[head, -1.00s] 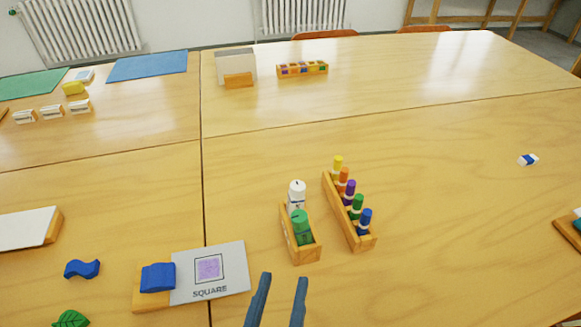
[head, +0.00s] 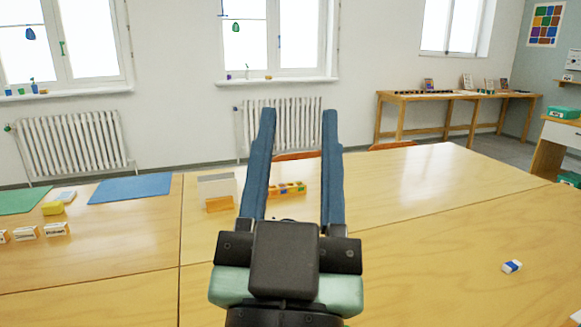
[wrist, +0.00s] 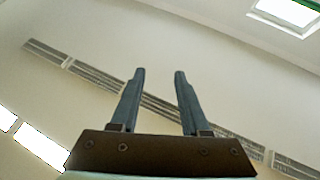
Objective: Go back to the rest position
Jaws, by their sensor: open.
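My gripper (head: 296,165) is raised in the middle of the head view, its two blue-grey fingers pointing up and standing apart with nothing between them. It hides part of the table's far side and a small holder behind it. In the wrist view my gripper (wrist: 159,75) also shows open and empty, against a pale ceiling or wall surface with long dark slatted strips. No held object shows in either view.
The wooden table (head: 400,230) lies below. A blue mat (head: 130,187), a white-and-wood box (head: 218,190) and a block holder (head: 287,189) sit toward its far side. A blue-and-white eraser (head: 512,266) lies at right. Radiators (head: 72,145) line the wall.

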